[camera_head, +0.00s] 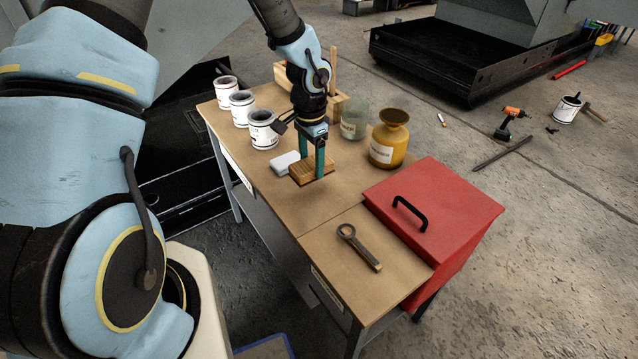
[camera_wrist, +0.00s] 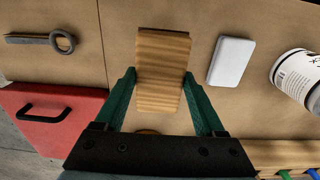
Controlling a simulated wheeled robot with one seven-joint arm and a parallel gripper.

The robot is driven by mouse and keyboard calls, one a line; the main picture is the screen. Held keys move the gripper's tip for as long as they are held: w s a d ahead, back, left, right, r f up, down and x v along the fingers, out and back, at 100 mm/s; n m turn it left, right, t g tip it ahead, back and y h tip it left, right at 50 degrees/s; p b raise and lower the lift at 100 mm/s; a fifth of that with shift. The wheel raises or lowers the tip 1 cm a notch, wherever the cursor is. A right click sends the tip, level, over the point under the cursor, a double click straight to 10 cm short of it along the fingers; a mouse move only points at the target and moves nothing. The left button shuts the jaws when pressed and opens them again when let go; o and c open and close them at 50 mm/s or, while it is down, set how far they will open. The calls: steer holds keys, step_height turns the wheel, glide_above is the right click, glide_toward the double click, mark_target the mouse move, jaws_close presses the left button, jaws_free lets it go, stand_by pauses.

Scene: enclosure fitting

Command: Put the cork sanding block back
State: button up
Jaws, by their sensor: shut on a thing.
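The cork sanding block (camera_head: 312,171) is a tan-brown, ridged block between the fingers of my gripper (camera_head: 312,162). In the wrist view the block (camera_wrist: 162,62) shows between the two green fingers of the gripper (camera_wrist: 158,78), which are shut on its sides. The block is over the wooden bench top, low down; whether it touches the wood I cannot tell. A white rounded block (camera_head: 285,162) lies just beside it, and also shows to its right in the wrist view (camera_wrist: 231,61).
White-labelled cans (camera_head: 263,133) stand to the left, a glass jar (camera_head: 354,123) and a yellow bottle (camera_head: 388,143) to the right. A wooden rack (camera_head: 337,100) is behind. A wrench (camera_head: 358,247) and a red box (camera_head: 440,205) are in front. Bare wood lies between.

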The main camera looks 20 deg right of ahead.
mark_target(311, 163)
steer(key=shift+f+p, duration=0.55)
steer(key=shift+f, duration=2.75)
steer(key=o, duration=1.4)
step_height(311, 163, up, 12)
steer(key=shift+a+r+b, duration=0.1)
steer(key=shift+b, duration=0.65)
steer(key=s+a+r+n, duration=0.1)
steer(key=a+r+n, duration=0.2)
steer(key=a, duration=0.7)
steer(key=s+a+r+n+t, duration=0.1)
steer(key=a+r+n, duration=0.3)
steer(key=a+n, duration=0.3)
steer(key=s+a+r+n, duration=0.2)
steer(key=a+r+n, duration=0.2)
steer(key=a, duration=0.9)
steer(key=shift+a+r+n+t, duration=0.1)
steer(key=shift+r+n+t, duration=0.2)
steer(key=shift+n, duration=0.1)
